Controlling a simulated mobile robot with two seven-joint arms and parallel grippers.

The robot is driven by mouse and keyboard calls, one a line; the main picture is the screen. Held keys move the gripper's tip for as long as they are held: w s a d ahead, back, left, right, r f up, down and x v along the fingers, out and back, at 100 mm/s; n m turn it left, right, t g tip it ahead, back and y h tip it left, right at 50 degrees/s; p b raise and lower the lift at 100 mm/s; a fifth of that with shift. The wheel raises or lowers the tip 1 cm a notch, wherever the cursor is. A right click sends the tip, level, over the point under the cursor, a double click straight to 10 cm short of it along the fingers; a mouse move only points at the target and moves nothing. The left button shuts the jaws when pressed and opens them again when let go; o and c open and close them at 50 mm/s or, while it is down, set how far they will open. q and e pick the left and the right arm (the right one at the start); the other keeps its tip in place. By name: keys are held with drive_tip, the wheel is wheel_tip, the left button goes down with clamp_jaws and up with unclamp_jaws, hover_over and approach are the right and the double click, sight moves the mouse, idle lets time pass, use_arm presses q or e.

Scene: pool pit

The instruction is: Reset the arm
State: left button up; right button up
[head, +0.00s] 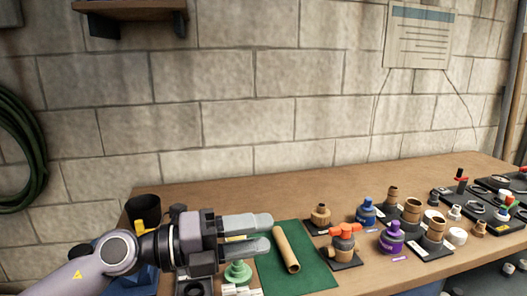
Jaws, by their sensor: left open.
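My left arm comes in from the lower left, and its gripper (268,233) points right above the left part of the wooden bench (220,200). The two grey fingers are apart, with nothing visibly held between them. A tan tube (286,249) lies on a green mat (318,272) just right of the fingertips, apart from them as far as I can tell. A green fitting (237,273) stands below the lower finger, partly hidden by it. My right gripper is not in view.
Brass fittings (320,216), an orange-handled valve (343,240), a blue fitting (366,211) and a purple fitting (391,238) stand to the right. More parts crowd the right end. A black cup (144,210) is behind my arm. The bench's back strip is clear before the block wall (220,125).

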use_arm(q)
drive_tip(key=w+a+r+n+t+y, duration=0.15)
drive_tip(key=a+n+t, duration=0.35)
drive_tip(key=n+t, duration=0.9)
drive_tip(key=s+a+f+n+g+y, duration=0.1)
drive_tip(key=s+a+f+n+y, duration=0.1)
drive_tip(key=a+f+n+y, duration=1.1)
drive_tip(key=s+a+f+n+g+y, duration=0.3)
drive_tip(key=s+f+n+g, duration=0.35)
drive_tip(key=s+f, duration=0.35)
drive_tip(key=s+f+g, duration=0.4)
drive_tip(key=s, duration=0.3)
drive_tip(key=s+f+g, duration=0.4)
drive_tip(key=s, duration=0.3)
drive_tip(key=w+d+f+t+h+b, duration=0.2)
drive_tip(key=w+f+t, duration=0.5)
drive_tip(key=f, duration=0.3)
drive_tip(key=shift+d+f, duration=0.2)
drive_tip(key=shift+f, duration=0.2)
